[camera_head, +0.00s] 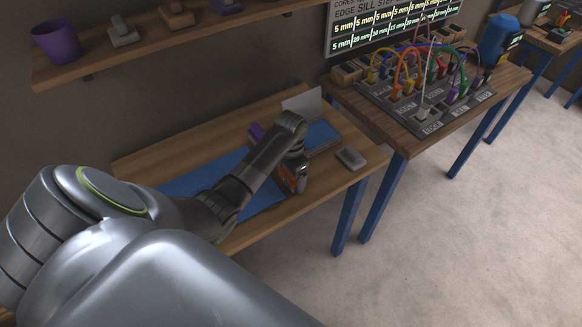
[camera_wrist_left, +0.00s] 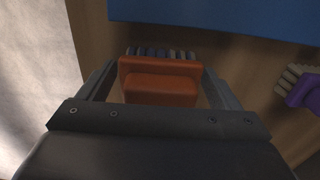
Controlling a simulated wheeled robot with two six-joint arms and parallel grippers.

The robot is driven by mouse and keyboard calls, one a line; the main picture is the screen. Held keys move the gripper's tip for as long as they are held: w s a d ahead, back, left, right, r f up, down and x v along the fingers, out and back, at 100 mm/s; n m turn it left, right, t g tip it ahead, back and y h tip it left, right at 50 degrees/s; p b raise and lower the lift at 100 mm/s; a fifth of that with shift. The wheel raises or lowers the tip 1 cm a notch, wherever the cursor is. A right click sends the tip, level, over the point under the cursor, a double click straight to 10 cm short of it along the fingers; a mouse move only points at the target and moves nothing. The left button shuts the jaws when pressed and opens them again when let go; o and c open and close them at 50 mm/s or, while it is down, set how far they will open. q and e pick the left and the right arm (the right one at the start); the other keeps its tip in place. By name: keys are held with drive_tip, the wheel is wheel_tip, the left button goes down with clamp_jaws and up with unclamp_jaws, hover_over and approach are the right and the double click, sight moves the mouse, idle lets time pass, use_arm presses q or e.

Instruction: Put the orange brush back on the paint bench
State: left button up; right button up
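The orange brush (camera_wrist_left: 160,83) is in the left wrist view, with its row of grey bristles at the far side. My left gripper (camera_wrist_left: 161,72) has one finger at each end of the brush, and both tips appear to touch it, so it looks shut on it. In the head view my left gripper (camera_head: 295,186) points down over the right part of the wooden paint bench (camera_head: 334,184). My arm and gripper mostly hide the brush there. I cannot tell whether the brush touches the bench top. My right gripper is not in view.
A blue mat (camera_head: 190,184) lies on the bench, and a purple brush (camera_wrist_left: 304,91) is near its edge. A grey block (camera_head: 351,158) lies at the bench's right end. A second bench (camera_head: 401,137) with a cable board stands close by. A shelf (camera_head: 180,41) hangs above.

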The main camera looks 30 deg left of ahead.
use_arm(q)
drive_tip(key=shift+o, duration=0.6)
drive_tip(key=shift+r, duration=0.65)
wheel_tip(320, 180, up, 7)
drive_tip(key=shift+r+b, duration=0.1)
drive_tip(key=shift+b, duration=0.5)
wheel_tip(320, 180, up, 3)
drive_tip(key=shift+p, duration=0.8)
drive_tip(key=shift+r+p, duration=0.5)
drive_tip(key=shift+f, duration=0.1)
